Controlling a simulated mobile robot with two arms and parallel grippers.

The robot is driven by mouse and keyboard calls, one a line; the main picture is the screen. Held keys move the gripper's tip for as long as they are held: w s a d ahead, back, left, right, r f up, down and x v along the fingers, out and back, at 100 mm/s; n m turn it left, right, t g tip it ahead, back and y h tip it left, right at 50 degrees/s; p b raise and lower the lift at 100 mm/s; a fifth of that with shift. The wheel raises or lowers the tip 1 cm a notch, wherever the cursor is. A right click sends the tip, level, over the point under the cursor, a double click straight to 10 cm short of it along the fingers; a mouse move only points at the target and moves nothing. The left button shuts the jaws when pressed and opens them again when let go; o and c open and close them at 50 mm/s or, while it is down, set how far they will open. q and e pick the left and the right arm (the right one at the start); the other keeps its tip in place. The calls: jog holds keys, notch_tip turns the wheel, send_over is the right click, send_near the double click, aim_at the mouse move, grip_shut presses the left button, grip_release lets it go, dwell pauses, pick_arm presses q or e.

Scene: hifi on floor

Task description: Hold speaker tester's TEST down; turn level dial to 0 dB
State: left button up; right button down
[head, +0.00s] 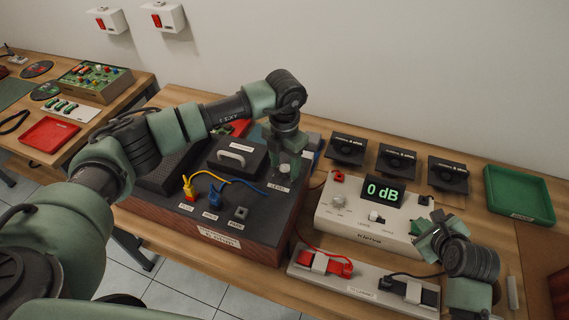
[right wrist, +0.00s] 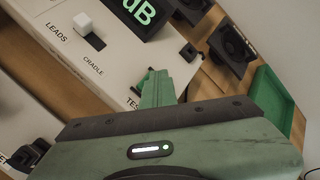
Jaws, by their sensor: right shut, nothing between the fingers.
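The white speaker tester (head: 352,224) stands on the bench at centre right. Its display (head: 383,192) reads 0 dB. My right gripper (head: 426,240) is shut and empty at the tester's right end. In the right wrist view its green fingers (right wrist: 156,88) are together beside the partly covered TEST lettering (right wrist: 133,103); they hide the button, so I cannot tell whether it is pressed. My left gripper (head: 287,168) points down at the dark amplifier top, just behind the LEVEL label (head: 278,187). The level dial is hidden by it, and its finger opening is unclear.
The wood-sided amplifier (head: 238,243) has yellow and blue plugs (head: 189,188) with leads. A grey strip with red and black clips (head: 325,263) lies in front of the tester. Several black speakers (head: 347,148) and a green tray (head: 518,194) stand behind and right.

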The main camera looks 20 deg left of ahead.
aim_at(285, 169)
jog(key=shift+f, duration=0.1)
pick_arm(q)
notch_tip(285, 169, up, 12)
dwell(0.4)
dwell(1.9)
pick_arm(e)
jog(key=shift+r, duration=1.05)
jog(key=shift+r, duration=2.5)
pick_arm(q)
jog(key=shift+f, duration=0.1)
pick_arm(e)
jog(key=shift+s, duration=0.1)
